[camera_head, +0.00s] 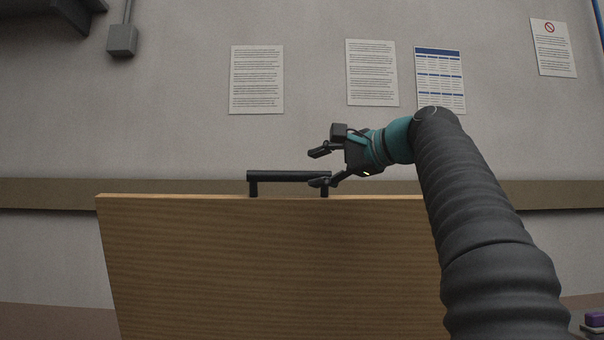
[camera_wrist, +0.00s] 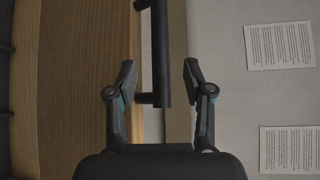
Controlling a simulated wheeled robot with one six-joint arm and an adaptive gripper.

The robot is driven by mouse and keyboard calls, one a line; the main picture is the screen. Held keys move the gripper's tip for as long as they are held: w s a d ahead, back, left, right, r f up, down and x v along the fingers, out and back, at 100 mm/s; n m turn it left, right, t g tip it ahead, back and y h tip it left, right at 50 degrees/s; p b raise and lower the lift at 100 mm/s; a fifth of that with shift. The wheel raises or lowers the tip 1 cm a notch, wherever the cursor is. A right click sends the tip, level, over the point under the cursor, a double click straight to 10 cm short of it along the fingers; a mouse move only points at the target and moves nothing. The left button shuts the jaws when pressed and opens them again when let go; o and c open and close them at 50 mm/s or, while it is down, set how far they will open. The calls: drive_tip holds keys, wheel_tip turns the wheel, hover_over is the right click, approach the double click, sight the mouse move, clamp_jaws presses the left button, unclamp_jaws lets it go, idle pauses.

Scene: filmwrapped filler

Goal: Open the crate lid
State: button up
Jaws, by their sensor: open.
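The crate lid (camera_head: 260,265) is a broad light-wood panel that looks raised and faces me in the head view. A black bar handle (camera_head: 289,176) on two short posts sits along its top edge. My gripper (camera_head: 317,168) is open at the handle's right end, and its lower finger overlaps the handle in that view. In the wrist view, the handle (camera_wrist: 161,60) runs between my two spread fingers, with a gap on both sides. The wood of the lid (camera_wrist: 85,70) is left of it. I cannot make out the crate's body.
A grey wall with a brown rail (camera_head: 50,193) stands behind the lid. Printed sheets (camera_head: 257,80) hang on the wall. A grey box (camera_head: 122,40) is fixed at upper left. A purple item (camera_head: 594,319) shows at the lower right edge. The space above the handle is clear.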

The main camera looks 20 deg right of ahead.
drive_tip(key=shift+v, duration=1.45)
